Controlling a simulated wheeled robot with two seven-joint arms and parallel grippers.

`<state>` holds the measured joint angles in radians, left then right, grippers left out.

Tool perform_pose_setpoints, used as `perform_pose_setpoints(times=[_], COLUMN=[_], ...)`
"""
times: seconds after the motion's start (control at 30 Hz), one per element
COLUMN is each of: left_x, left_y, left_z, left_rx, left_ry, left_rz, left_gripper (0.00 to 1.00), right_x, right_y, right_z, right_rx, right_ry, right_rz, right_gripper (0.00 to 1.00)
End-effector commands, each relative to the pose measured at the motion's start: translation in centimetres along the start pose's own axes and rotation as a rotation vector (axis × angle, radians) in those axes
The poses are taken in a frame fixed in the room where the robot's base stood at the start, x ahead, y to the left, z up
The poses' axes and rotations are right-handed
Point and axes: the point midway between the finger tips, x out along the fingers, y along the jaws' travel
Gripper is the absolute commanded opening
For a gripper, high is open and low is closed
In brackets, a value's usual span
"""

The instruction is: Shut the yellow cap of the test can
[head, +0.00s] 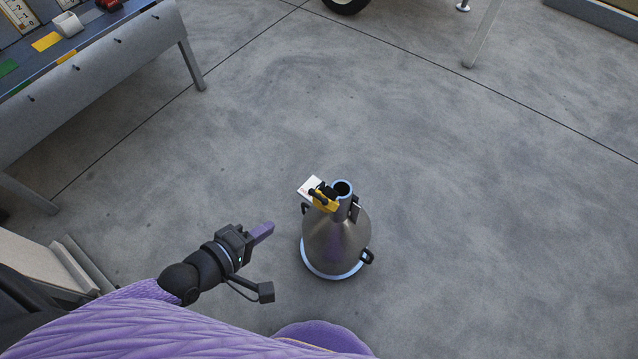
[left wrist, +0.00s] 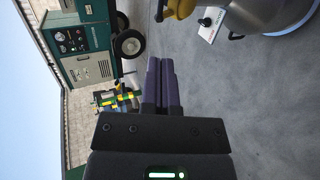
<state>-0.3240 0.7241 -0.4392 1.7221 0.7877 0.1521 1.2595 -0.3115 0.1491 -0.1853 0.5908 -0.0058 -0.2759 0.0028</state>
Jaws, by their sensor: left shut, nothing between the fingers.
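The test can (head: 338,243) is a grey metal cone-shaped can with a pale blue base ring, standing upright on the floor. Its neck (head: 343,188) is open at the top. The yellow cap (head: 325,200) hangs open at the left side of the neck, beside a white tag (head: 310,187). In the left wrist view the can (left wrist: 262,12) is cut off at the top right, with the yellow cap (left wrist: 181,8) and tag (left wrist: 211,24) near it. My left gripper (head: 268,229) is shut and empty, to the left of the can and apart from it. My right gripper is not in view.
A grey bench (head: 100,75) with coloured markings stands at the upper left. A wheel (head: 345,4) and a metal leg (head: 484,35) show at the top. A green wheeled machine (left wrist: 85,50) is in the left wrist view. The floor around the can is clear.

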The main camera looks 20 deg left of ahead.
Motion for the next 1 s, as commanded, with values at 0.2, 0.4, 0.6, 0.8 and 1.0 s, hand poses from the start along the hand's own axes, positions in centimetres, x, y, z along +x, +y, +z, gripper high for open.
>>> perform_pose_setpoints(times=[0.2,0.4,0.6,0.8,1.0], left_x=[4.5,8.9,12.3,13.5,13.5], left_y=[-0.4,-0.5,-0.5,-0.1,0.0], left_z=[0.0,0.0,0.0,0.0,0.0], left_rx=[-0.002,-0.001,0.000,0.002,0.002], left_ry=[0.001,0.000,0.000,0.000,0.001], left_rz=[0.001,-0.001,-0.003,-0.002,-0.002], left_gripper=[0.00,0.00,0.00,0.00,0.00], right_x=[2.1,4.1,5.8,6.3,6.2], right_y=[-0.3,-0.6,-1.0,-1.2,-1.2], right_z=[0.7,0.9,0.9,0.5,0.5], right_rx=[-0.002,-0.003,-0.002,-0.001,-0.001], right_ry=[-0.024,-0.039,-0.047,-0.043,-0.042], right_rz=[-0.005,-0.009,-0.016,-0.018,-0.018], right_gripper=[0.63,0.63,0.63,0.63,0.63])
